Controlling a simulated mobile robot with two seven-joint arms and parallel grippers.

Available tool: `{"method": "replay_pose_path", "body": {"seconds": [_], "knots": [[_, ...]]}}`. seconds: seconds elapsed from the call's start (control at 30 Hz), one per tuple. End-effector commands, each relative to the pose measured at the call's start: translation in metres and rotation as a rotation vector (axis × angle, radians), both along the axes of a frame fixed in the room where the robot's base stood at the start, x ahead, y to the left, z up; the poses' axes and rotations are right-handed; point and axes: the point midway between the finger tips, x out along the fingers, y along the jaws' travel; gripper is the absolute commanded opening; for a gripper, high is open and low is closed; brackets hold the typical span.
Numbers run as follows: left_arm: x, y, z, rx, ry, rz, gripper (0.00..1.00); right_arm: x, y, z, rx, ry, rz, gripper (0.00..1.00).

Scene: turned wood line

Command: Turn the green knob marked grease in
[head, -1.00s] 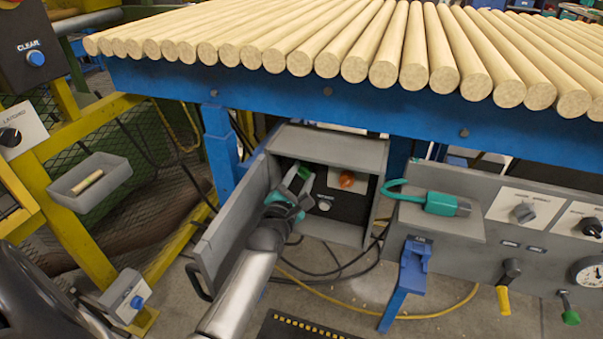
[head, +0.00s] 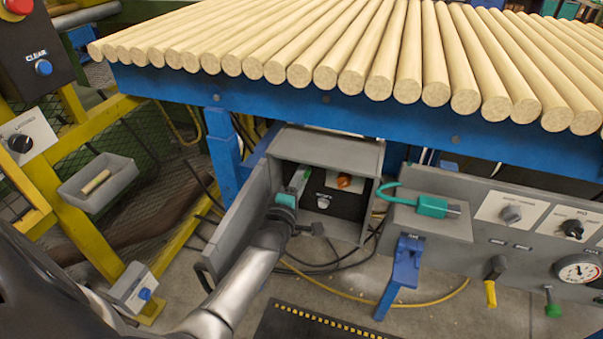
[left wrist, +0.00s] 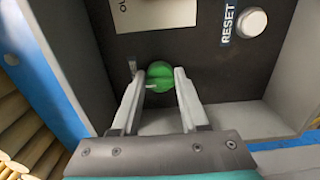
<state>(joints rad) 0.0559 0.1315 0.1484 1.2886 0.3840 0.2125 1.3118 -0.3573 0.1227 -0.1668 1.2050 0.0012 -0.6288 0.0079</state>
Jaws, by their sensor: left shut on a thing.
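The green knob (left wrist: 160,78) sits on the dark back panel inside an open grey box, seen in the left wrist view. My left gripper (left wrist: 158,82) has its two pale fingers on either side of the knob and is shut on it. In the head view my left gripper (head: 298,182) reaches into the grey box (head: 345,224) under the roller table. My right gripper is not in view.
A white RESET button (left wrist: 251,22) is beside the knob on the same panel, and an orange knob (head: 344,181) shows in the box. The box's open door (head: 235,225) stands to the left of my arm. A green padlock (head: 432,207) lies on a ledge at right.

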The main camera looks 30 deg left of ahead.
Motion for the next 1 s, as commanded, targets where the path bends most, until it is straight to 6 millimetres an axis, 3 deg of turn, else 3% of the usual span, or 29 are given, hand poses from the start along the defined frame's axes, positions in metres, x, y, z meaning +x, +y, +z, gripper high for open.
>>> {"method": "replay_pose_path", "body": {"seconds": [1.0], "knots": [[0.0, 0.001, -0.001, 0.937, 0.226, 0.0, 0.0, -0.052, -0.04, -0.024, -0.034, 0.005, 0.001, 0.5]]}}
